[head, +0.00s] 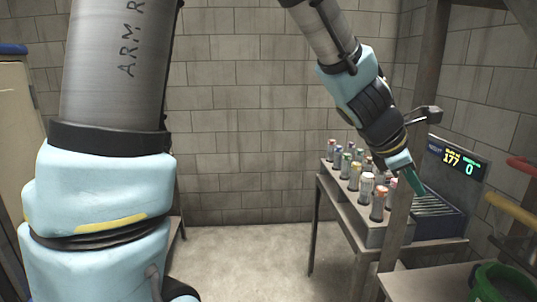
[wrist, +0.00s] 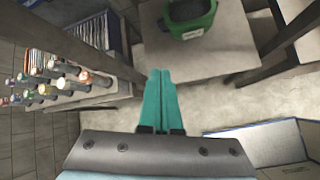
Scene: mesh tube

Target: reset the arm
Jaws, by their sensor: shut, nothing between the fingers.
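My gripper (head: 415,184) is shut and empty, its teal fingers pressed together. In the head view it points down and right, in front of the side table with the tubes. In the wrist view the closed fingers (wrist: 160,98) stand in the middle, over open floor and the near edge of a table, touching nothing that I can see. My arm comes down from the top of the head view and is bent at the wrist.
Several capped tubes (head: 354,176) stand in a rack on the table beside a ridged unit with a lit display (head: 457,158). A green bin (head: 497,283) sits on another table at the lower right. A post stands near my gripper. Middle floor is clear.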

